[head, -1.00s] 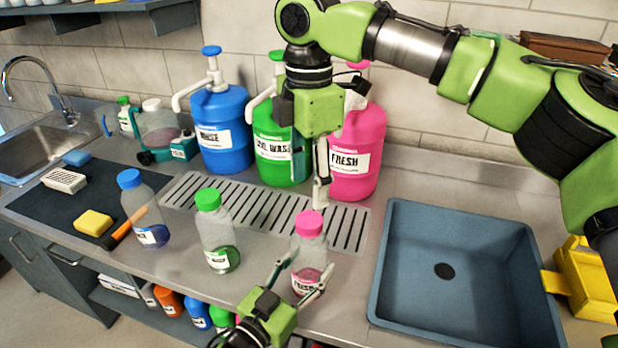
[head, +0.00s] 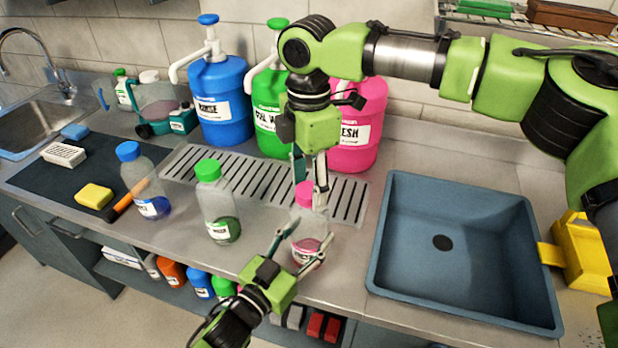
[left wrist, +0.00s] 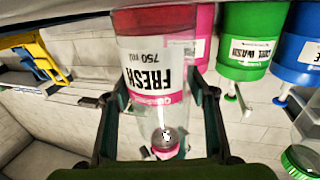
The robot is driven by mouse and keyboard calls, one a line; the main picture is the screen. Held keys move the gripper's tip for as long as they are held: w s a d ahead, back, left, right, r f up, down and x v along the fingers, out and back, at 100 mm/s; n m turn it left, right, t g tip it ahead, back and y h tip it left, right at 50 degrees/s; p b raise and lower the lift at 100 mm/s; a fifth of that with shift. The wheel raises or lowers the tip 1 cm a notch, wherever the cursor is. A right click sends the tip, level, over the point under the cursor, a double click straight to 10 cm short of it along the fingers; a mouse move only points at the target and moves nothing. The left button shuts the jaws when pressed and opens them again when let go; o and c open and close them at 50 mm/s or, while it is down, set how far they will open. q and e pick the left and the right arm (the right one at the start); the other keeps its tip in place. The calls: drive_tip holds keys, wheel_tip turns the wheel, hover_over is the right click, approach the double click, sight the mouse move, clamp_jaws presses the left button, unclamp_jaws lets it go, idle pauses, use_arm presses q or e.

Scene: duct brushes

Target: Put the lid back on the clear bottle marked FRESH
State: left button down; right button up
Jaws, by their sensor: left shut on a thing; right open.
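The clear bottle marked FRESH (head: 305,228) stands upright near the counter's front edge, with a little pink liquid inside. A pink lid (head: 303,192) sits at its top; whether it is tight I cannot tell. My left gripper (head: 299,249) is shut on the bottle's lower body. In the left wrist view the bottle (left wrist: 153,75) appears upside down between the fingers, with pink at its neck end (left wrist: 167,151). My right gripper (head: 311,188) is open and points down at the lid, one finger overlapping its right side. Contact is unclear.
Clear bottles with a green lid (head: 215,205) and a blue lid (head: 143,185) stand to the left. Blue (head: 222,95), green (head: 268,120) and pink (head: 362,125) pump jugs stand behind the drain grate (head: 255,182). A blue basin (head: 455,278) lies right.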

drive_tip(key=c, duration=1.1)
drive_tip(key=m, duration=0.6)
drive_tip(key=shift+m, duration=0.4)
drive_tip(key=m, duration=0.3)
drive_tip(key=shift+m, duration=0.4)
drive_tip(key=m, duration=0.4)
drive_tip(key=o, duration=1.3)
drive_tip(key=shift+r, duration=0.1)
wheel_tip(320, 180, up, 12)
drive_tip(key=shift+f, duration=0.15)
